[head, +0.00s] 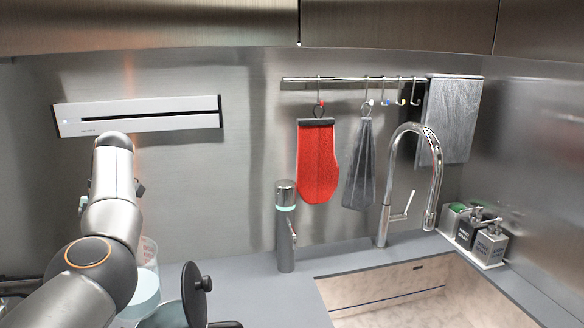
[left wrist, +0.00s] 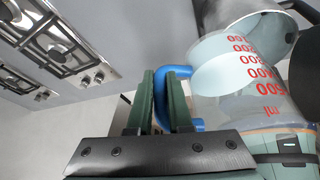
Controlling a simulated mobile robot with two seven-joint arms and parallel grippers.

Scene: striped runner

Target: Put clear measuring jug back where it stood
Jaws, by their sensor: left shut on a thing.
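The clear measuring jug (left wrist: 222,92) has red volume marks and a blue handle (left wrist: 176,73). Something pale blue shows inside it. In the left wrist view the green fingers of my left gripper (left wrist: 159,88) are closed around the handle. In the head view the jug (head: 148,284) is at the lower left, partly behind my left arm, which also hides the gripper there. I cannot tell whether the jug's base touches the counter. My right gripper is in neither view.
A dark object with an upright black disc (head: 195,294) is close to the jug's right. A tap (head: 385,208), a slim dispenser (head: 285,228) and a sink (head: 385,286) lie further right. A gas hob (left wrist: 62,45) shows in the left wrist view. Grey counter (head: 285,302) before the dispenser is clear.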

